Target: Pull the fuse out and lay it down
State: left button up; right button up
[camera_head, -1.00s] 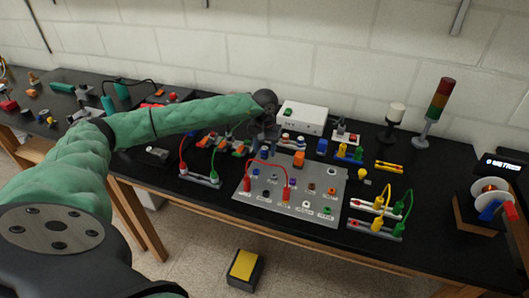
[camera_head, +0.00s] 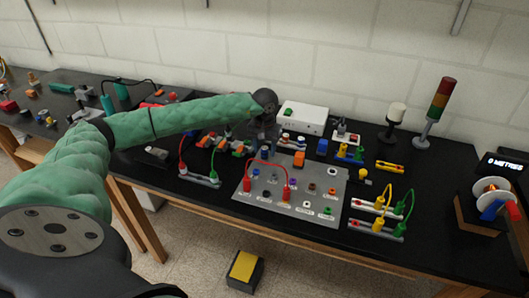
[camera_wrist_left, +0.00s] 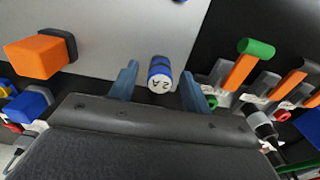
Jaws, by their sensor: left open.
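A blue cylinder marked "2A", the fuse (camera_wrist_left: 159,76), sits between the two fingers of my left gripper (camera_wrist_left: 160,84) in the left wrist view. In the head view my left gripper (camera_head: 265,143) is over the back left edge of the grey panel (camera_head: 325,213). The lower end of the fuse is hidden, so I cannot tell how it is seated. My right gripper is not in view.
Toggle-like orange and green parts (camera_wrist_left: 238,72) stand close on the other side. A red lead (camera_head: 267,164) arches over the panel. Bare black bench shows right of the panel's front (camera_head: 400,255).

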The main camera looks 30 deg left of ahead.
aim_at(265, 147)
pick_arm(q)
jog(key=shift+b, duration=0.5)
jog(key=shift+c, duration=0.2)
grip_shut()
jog(key=shift+r, duration=0.15)
jog(key=shift+r, duration=2.85)
